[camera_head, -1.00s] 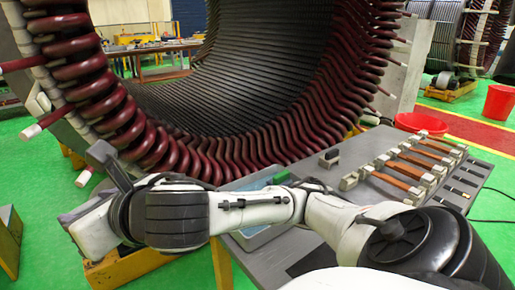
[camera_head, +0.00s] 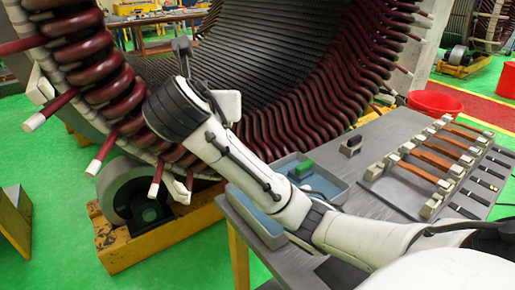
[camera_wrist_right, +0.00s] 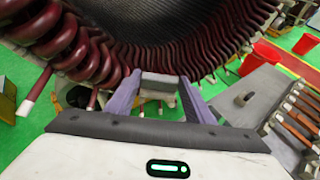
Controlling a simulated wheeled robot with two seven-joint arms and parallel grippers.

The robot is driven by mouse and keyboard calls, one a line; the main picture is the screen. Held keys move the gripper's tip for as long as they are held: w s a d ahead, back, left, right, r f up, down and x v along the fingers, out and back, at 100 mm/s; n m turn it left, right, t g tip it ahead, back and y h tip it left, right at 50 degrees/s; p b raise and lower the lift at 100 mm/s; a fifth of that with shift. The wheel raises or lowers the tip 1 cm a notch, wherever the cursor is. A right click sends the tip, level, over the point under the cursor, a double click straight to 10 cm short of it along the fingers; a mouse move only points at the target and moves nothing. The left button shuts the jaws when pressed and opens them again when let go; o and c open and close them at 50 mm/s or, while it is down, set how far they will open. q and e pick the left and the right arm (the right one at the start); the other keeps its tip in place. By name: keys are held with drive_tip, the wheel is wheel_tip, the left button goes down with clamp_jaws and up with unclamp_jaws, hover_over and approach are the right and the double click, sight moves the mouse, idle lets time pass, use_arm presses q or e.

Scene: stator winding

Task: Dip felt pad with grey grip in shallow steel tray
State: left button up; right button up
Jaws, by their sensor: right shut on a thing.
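My right gripper (camera_wrist_right: 158,100) is shut on a small grey block, the grey grip of a pad (camera_wrist_right: 159,82), in the right wrist view. A paler part shows below the grey top. In the head view, my right gripper (camera_head: 184,62) is raised in front of the stator bore, with the grey piece (camera_head: 181,44) at its tip. The shallow tray (camera_head: 340,203) sits on the table's left end, partly hidden behind my right forearm. It has a bluish inside, and a green block (camera_head: 304,168) rests in it. The held pad is well away from the tray. My left gripper is out of view.
The stator's dark red coil ends (camera_head: 115,100) curve close around my right wrist. A small grey block (camera_head: 351,147) stands on the grey table (camera_head: 385,135). A rack of copper-coloured bars (camera_head: 425,160) and several dark tools lie at its right. A red tub (camera_head: 434,103) is behind.

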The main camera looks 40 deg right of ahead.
drive_tip(key=s+d+f+m+g+h+p, duration=0.2)
drive_tip(key=s+f+m+g+h+p, duration=0.15)
drive_tip(key=s+f+m+g, duration=0.6)
drive_tip(key=shift+m+g+h, duration=0.25)
drive_tip(key=shift+m+g, duration=0.2)
drive_tip(key=shift+g, duration=0.3)
drive_tip(key=shift+s+a+f+b, duration=0.15)
drive_tip(key=shift+s+f, duration=0.1)
drive_tip(key=shift+f, duration=1.35)
drive_tip(key=shift+s+f+b, duration=0.2)
drive_tip(key=shift+s+f, duration=0.1)
drive_tip(key=shift+f, duration=1.3)
drive_tip(key=shift+s+a+f+b, duration=0.15)
drive_tip(key=shift+s+f, duration=0.1)
drive_tip(key=shift+f, duration=1.35)
drive_tip(key=shift+r, duration=5.5)
drive_tip(key=shift+d, duration=0.1)
